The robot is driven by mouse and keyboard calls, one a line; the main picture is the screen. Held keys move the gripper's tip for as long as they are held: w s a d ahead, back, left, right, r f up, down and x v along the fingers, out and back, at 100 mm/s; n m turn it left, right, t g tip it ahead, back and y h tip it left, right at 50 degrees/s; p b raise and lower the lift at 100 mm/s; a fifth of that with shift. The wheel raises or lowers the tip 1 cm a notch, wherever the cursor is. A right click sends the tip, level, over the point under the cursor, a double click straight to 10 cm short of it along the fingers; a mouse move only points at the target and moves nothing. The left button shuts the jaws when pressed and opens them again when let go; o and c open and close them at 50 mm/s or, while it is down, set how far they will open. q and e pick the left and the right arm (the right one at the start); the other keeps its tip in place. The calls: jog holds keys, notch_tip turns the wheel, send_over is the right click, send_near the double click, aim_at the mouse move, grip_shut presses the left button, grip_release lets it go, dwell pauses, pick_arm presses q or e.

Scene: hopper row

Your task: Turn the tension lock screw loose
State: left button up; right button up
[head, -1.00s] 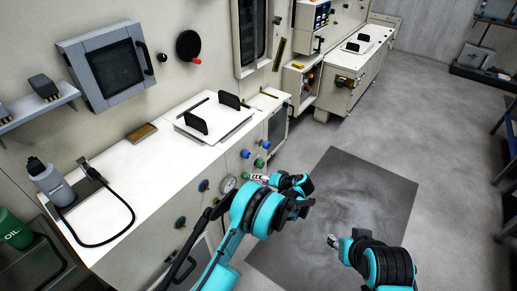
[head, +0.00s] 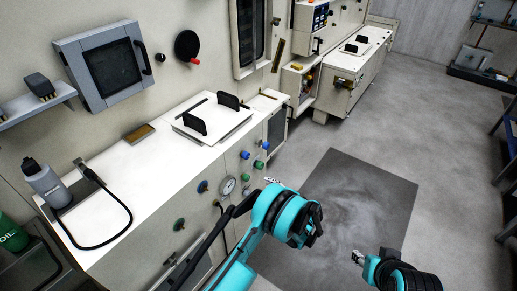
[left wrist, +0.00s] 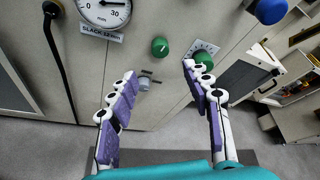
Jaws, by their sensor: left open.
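A small grey screw with a thin dark cross-bar, which looks like the tension lock screw (left wrist: 146,80), sits on the cream machine front in the left wrist view. My left gripper (left wrist: 160,72) is open, its two fingers spread either side of the screw's line of sight; the left finger's tip is close to it in the picture, but contact cannot be told. In the head view my left gripper (head: 272,182) shows only as pale fingertips beyond the teal arm, and the screw is not distinguishable there. My right gripper (head: 357,257) is low at the right, away from the machine; its opening is unclear.
A green knob (left wrist: 160,46) is above the screw, and another green knob (left wrist: 204,58) with a scale plate is to its right. A dial gauge (left wrist: 104,10) is upper left, a blue knob (left wrist: 268,10) upper right. Open floor with a dark mat (head: 375,190) lies beside the machine.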

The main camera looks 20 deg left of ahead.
aim_at(248, 178)
pick_arm(q)
jog(key=shift+m, duration=0.3)
jog(key=x, duration=1.2)
jog(key=shift+a+r, duration=0.1)
jog(key=shift+w+m, duration=0.15)
jog(key=shift+m, duration=0.25)
jog(key=m+g, duration=0.2)
jog(key=m, duration=0.1)
jog(key=shift+d+g+y, duration=0.2)
jog(key=shift+g+y, duration=0.1)
jog(key=shift+y, duration=0.1)
jog(key=shift+d+r+m+g, duration=0.25)
jog(key=shift+m+g, duration=0.05)
jog(key=shift+m, duration=0.3)
jog(key=p+v, duration=0.3)
jog(key=v, duration=0.4)
jog(key=s+a+r+n+h+p, duration=0.1)
jog(key=s+r+n+h+p, duration=0.1)
jog(key=r, duration=1.1)
jog(key=s+a+r+n+h+p, duration=0.1)
jog(key=s+r+n+h, duration=0.3)
jog(key=r, duration=0.9)
jog(key=shift+s+a+r+n+p, duration=0.3)
jog(key=shift+s+r+n+p, duration=0.1)
jog(key=shift+s+n, duration=1.25)
jog(key=shift+w, duration=0.15)
